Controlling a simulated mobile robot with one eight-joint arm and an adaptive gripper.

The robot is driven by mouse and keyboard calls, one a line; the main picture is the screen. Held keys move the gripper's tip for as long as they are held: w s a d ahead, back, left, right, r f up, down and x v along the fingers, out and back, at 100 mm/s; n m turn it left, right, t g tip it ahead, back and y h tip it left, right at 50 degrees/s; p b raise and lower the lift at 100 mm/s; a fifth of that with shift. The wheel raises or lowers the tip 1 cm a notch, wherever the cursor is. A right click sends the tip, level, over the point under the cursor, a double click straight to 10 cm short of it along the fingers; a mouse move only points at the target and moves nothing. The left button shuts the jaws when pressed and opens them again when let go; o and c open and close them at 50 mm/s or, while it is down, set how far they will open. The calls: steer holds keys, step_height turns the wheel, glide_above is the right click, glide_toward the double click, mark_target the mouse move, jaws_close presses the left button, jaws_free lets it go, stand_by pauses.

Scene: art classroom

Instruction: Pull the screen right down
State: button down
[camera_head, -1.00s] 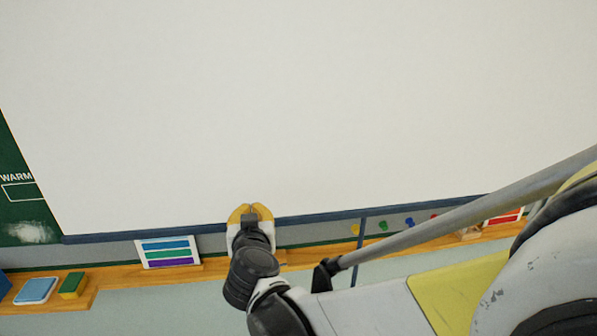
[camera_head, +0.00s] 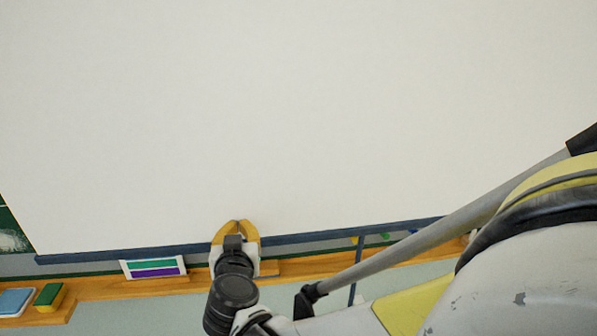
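The white screen (camera_head: 300,130) hangs down and fills most of the view. My gripper (camera_head: 238,224), with yellow fingers, is at the middle of this bar. Its fingertips are drawn in close together over the screen's lower edge. The fingers hide what exactly lies between them, but the screen moves along with them.
The wooden ledge (camera_head: 100,288) runs below the screen. On it are the striped card (camera_head: 154,269), a green and yellow eraser (camera_head: 48,297) and a blue box (camera_head: 15,302). A strip of green chalkboard (camera_head: 10,236) shows at left. My arm fills the lower right.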

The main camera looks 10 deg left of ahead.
step_height(320, 180, down, 6)
steer(key=b, duration=0.5)
steer(key=shift+r, duration=0.35)
